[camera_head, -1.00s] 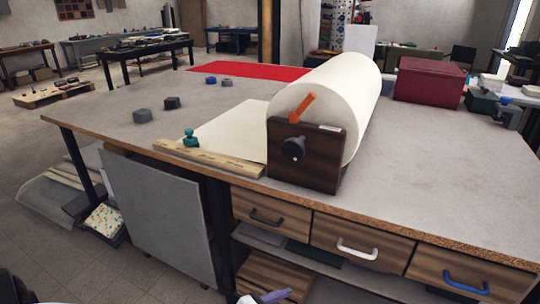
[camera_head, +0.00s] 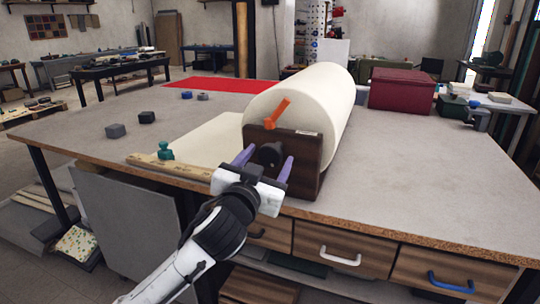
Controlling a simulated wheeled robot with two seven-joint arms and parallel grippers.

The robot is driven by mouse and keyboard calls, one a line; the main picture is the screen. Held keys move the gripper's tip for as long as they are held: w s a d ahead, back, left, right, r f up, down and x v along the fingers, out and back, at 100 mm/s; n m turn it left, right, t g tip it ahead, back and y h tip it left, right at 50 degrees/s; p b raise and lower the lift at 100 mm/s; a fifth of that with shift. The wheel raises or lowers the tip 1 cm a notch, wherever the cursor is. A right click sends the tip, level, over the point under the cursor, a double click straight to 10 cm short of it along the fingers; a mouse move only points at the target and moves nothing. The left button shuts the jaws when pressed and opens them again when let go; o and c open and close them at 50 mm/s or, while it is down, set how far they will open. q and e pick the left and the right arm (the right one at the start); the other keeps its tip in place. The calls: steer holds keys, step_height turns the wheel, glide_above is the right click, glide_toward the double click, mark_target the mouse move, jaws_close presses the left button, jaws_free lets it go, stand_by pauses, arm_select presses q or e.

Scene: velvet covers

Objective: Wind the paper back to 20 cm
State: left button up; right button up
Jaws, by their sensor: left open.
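A large cream paper roll (camera_head: 312,97) lies on the table in a dark wooden stand (camera_head: 308,170). A sheet of paper (camera_head: 205,139) runs from it to the left across the tabletop. A wooden ruler strip (camera_head: 150,164) lies at the front edge by the sheet, with a teal knob (camera_head: 165,151) on it. An orange lever (camera_head: 277,113) sticks up at the roll's end. A dark round knob (camera_head: 270,154) is on the stand's front face. My left gripper (camera_head: 264,160) is open, its purple fingers either side of the knob; contact cannot be told. My right gripper is out of view.
Dark grey blocks (camera_head: 116,131) and smaller blue-grey pieces (camera_head: 187,95) lie on the left of the table. A red cloth (camera_head: 210,85) lies at the back. A dark red box (camera_head: 401,90) stands at the back right. The right tabletop (camera_head: 430,180) is clear.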

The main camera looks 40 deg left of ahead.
arm_select(q)
steer(key=shift+x, duration=0.95)
